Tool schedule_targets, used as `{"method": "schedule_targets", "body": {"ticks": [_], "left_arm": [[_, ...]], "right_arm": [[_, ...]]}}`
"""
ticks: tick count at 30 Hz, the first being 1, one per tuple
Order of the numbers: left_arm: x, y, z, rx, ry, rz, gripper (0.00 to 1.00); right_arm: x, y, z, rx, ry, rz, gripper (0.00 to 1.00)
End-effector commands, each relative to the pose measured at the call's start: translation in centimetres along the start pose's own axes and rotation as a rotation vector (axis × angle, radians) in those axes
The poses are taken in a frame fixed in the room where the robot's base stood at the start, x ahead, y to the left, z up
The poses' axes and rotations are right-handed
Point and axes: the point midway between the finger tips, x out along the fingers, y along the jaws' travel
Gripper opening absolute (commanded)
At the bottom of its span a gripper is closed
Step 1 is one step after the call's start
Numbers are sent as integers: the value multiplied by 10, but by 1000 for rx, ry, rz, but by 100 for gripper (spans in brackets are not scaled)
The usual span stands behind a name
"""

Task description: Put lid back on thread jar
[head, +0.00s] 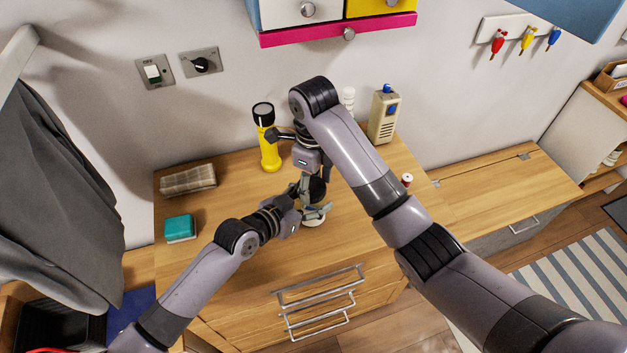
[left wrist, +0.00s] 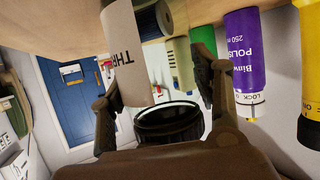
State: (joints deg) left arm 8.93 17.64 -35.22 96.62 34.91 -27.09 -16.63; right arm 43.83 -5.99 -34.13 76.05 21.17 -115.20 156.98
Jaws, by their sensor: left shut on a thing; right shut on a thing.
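The thread jar (head: 313,221) stands on the wooden top, mostly hidden by my grippers. The black lid (left wrist: 168,124) shows at the jar's mouth end and also as a dark round shape in the head view (head: 315,190). My right gripper (head: 311,180) reaches down from above, shut on the lid. Whether the lid touches the rim is unclear.
A yellow flashlight (head: 268,148) and a beige box (head: 384,117) with a blue knob stand behind. A teal block (head: 180,228) and a tan bundle (head: 188,179) lie left. A purple polish bottle (left wrist: 243,50) shows in the wrist view. The front-left top is clear.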

Motion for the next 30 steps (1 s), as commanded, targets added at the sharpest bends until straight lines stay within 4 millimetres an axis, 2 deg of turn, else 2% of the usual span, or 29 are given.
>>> {"method": "schedule_targets", "body": {"ticks": [5, 14, 15, 23, 30], "left_arm": [[0, 0, 2, 0, -4, 0, 0], [0, 0, 2, 0, -5, 0, 0], [0, 0, 2, 0, -5, 0, 0], [0, 0, 2, -1, -5, 1, 0], [0, 0, 2, -1, -5, 1, 0]], "right_arm": [[-1, 0, 0, 121, -2, -1, 45], [-1, 0, 1, 130, -3, -1, 45], [-1, 0, 1, 130, -3, -1, 56], [0, 1, 0, 129, -2, -1, 74], [0, 1, 0, 129, -1, 0, 73]]}}
